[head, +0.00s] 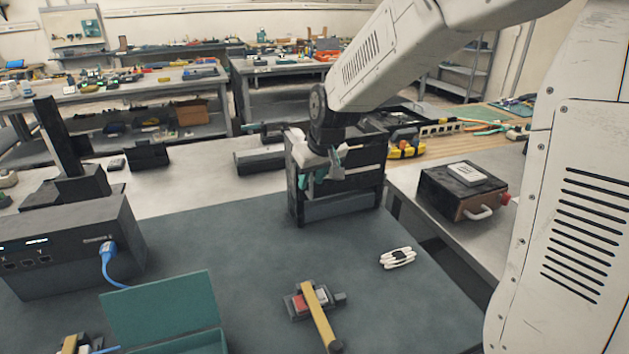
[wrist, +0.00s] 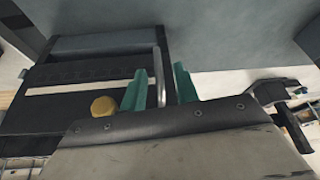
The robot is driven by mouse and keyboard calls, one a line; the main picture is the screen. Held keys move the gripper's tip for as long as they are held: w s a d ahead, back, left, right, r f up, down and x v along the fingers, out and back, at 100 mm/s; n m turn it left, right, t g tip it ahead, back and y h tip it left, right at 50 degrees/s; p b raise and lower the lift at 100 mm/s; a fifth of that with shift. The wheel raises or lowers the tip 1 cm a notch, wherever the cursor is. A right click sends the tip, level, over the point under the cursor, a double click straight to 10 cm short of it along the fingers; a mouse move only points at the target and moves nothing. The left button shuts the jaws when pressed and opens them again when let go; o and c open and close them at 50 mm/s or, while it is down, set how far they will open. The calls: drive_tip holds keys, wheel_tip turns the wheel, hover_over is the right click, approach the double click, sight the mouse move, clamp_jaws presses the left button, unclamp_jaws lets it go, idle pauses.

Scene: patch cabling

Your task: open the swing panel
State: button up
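The swing panel appears to be part of a black upright rack unit (head: 345,207) at the back of the dark mat; my arm hides part of it. In the wrist view a black panel face (wrist: 60,115) shows a pale strip and a round brass knob (wrist: 103,106). A grey metal bar (wrist: 158,70), like a handle, stands out beside it. My gripper (head: 322,180) is at the upper front of the unit. In the wrist view its teal fingers (wrist: 160,88) stand on either side of the bar, with narrow gaps visible, so it looks open around it.
A black box with a blue cable (head: 107,262) stands at the left. A teal open case (head: 165,310), a red-and-grey device with a yellow bar (head: 318,312) and a white cable bundle (head: 397,257) lie on the mat. The mat's middle is clear.

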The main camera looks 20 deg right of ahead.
drive_tip(key=shift+x, duration=0.85)
clamp_jaws()
drive_tip(key=shift+d, duration=0.1)
